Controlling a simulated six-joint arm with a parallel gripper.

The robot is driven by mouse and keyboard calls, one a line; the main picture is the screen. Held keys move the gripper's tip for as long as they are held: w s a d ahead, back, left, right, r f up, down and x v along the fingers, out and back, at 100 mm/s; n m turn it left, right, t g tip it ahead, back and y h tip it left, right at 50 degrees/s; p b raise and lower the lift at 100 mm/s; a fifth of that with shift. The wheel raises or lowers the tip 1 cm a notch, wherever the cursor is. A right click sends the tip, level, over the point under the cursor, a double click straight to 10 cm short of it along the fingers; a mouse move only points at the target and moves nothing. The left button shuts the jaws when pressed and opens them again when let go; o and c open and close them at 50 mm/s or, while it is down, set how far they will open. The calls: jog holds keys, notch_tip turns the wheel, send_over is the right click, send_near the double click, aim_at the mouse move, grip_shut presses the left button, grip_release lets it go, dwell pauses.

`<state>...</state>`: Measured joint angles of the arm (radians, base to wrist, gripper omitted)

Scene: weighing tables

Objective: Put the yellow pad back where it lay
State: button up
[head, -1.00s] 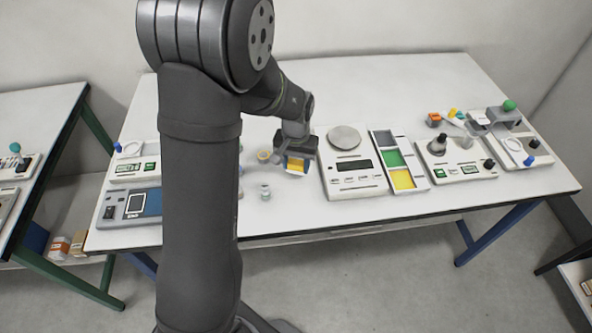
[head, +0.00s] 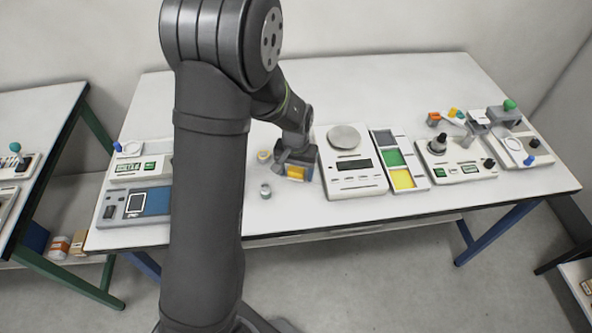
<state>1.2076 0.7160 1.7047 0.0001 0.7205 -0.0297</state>
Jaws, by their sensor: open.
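My gripper (head: 296,164) is open, low over the table just left of the white scale. A yellow item (head: 297,173) shows at its fingers; it is partly hidden, and I cannot tell whether it rests on the table or touches the fingers. A flat yellow pad (head: 402,179) lies in the front compartment of a narrow white tray (head: 426,185), right of the scale. A green pad (head: 394,158) lies in the tray's middle compartment. The back compartment (head: 384,138) looks grey, with no coloured pad visible.
The white scale (head: 361,184) with a round pan stands between gripper and tray. Instruments (head: 460,170) crowd the right. The table's back middle is clear.

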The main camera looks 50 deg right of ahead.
aim_at(296, 170)
notch_tip(296, 170, up, 12)
jog(key=shift+r, duration=0.15)
dwell(0.3)
jog(key=shift+f, duration=4.35)
